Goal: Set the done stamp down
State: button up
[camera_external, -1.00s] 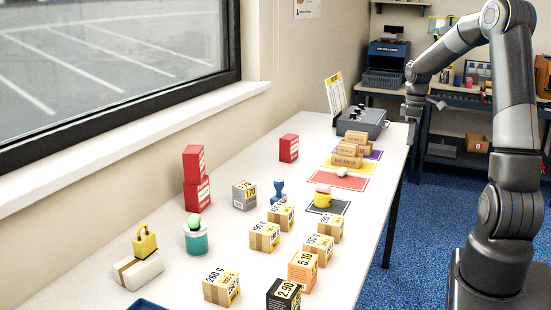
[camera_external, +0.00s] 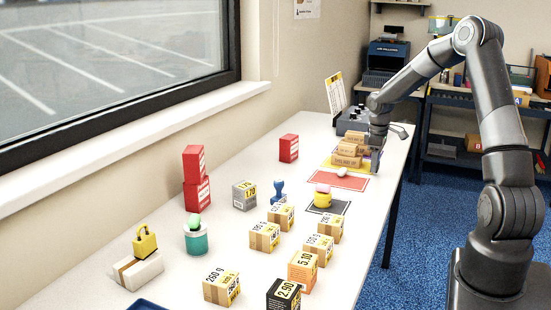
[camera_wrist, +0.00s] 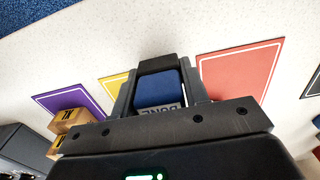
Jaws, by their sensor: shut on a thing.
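The done stamp (camera_wrist: 158,90) is a blue block with a pale label reading DONE, seen in the wrist view between the fingers of my gripper (camera_wrist: 160,78). My gripper is shut on it. In the external view my gripper (camera_external: 376,160) points down at the table's right side, just right of the stacked small cartons. The stamp is hard to make out there, and I cannot tell whether it touches the table. In the wrist view it appears between the yellow mat (camera_wrist: 112,88) and the red mat (camera_wrist: 240,68).
Small brown cartons (camera_external: 347,150) are stacked left of my gripper. Another blue stamp (camera_external: 278,190) stands mid-table. The table's right edge is close.

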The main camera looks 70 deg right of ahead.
jog(key=shift+f, duration=0.15)
jog(key=shift+f, duration=0.4)
jog(key=o, duration=1)
jog(key=shift+r, duration=0.1)
